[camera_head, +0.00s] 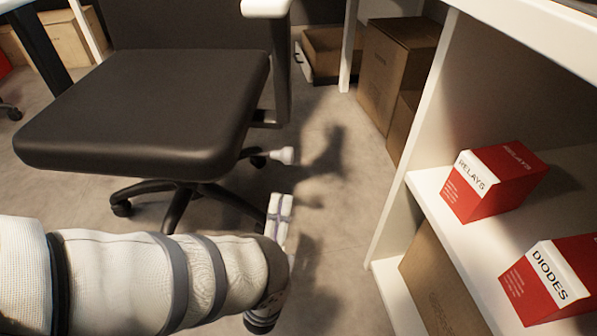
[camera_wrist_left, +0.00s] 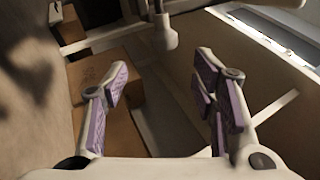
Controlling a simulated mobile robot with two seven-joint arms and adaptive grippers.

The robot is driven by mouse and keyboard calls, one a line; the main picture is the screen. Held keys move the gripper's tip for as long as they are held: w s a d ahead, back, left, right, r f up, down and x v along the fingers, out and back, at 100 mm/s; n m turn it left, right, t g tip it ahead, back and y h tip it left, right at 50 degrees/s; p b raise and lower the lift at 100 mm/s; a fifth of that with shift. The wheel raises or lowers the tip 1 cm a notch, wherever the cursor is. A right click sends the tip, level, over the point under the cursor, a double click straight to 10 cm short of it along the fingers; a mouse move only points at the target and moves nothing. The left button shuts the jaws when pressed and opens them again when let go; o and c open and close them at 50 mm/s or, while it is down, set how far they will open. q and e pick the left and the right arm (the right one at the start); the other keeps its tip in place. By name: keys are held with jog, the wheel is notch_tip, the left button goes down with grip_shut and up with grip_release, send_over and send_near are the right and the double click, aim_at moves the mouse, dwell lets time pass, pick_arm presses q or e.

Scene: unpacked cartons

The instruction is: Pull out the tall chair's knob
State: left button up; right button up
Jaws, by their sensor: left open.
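The tall chair's dark seat (camera_head: 150,105) fills the left of the head view. Its pale knob (camera_head: 283,155) sticks out to the right from below the seat on a short dark stem. In the left wrist view a pale rounded knob (camera_wrist_left: 165,36) shows at the top middle, beyond the fingertips. My left gripper (camera_head: 280,210) is just below the knob in the head view, with a gap between them. In the left wrist view its purple-padded fingers (camera_wrist_left: 164,82) are spread wide with nothing between them. My right gripper is in neither view.
A white shelf (camera_head: 425,190) on the right holds a red relays box (camera_head: 492,180) and a red diodes box (camera_head: 550,280). Cardboard cartons (camera_head: 395,70) stand behind it. The chair's base legs (camera_head: 180,205) spread below the seat. Bare floor (camera_head: 345,190) lies between chair and shelf.

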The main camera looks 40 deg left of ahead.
aim_at(288, 157)
pick_arm(q)
jog(key=b+x, duration=0.1)
jog(key=x, duration=0.7)
jog(key=b+x, duration=0.1)
jog(key=x, duration=0.3)
jog(key=shift+r+b, duration=0.35)
grip_shut()
